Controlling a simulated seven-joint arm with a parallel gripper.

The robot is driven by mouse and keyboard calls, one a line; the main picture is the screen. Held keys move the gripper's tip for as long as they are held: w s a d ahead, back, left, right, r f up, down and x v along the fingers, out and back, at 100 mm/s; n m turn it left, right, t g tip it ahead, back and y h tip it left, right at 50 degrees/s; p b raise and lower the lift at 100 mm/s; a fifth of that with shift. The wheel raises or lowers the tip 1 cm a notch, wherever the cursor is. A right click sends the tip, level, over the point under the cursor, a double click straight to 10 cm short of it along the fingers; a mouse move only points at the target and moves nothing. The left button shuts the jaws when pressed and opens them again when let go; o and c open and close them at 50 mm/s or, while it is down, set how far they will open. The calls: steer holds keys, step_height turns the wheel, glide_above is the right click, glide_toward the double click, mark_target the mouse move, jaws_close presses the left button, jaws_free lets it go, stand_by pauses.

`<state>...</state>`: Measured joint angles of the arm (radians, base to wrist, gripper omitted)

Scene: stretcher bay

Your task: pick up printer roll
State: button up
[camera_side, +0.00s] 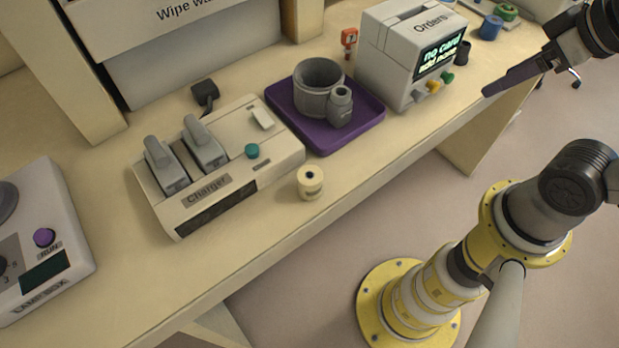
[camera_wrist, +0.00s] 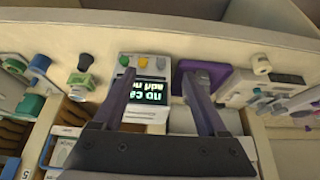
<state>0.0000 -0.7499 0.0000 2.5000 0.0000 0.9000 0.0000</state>
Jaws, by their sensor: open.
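The likely printer roll (camera_side: 310,183) is a small cream cylinder with a dark hole in its top. It stands upright on the bench near the front edge, just right of the charger. In the wrist view the roll (camera_wrist: 261,64) shows at the upper right, outside the jaws. My gripper (camera_side: 490,92) is at the upper right in the side view, near the Orders box and well away from the roll. In the wrist view its purple fingers (camera_wrist: 158,74) are spread apart, with nothing held between them.
The charger (camera_side: 240,192) with grey handsets stands left of the roll. A purple tray (camera_side: 328,143) holding a grey pot (camera_side: 315,88) and a smaller grey piece lies behind it. The Orders box (camera_side: 393,55) stands right of the tray. Bare bench lies in front of the roll.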

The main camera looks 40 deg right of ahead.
stand_by(0.4)
steer(key=shift+o, duration=0.9)
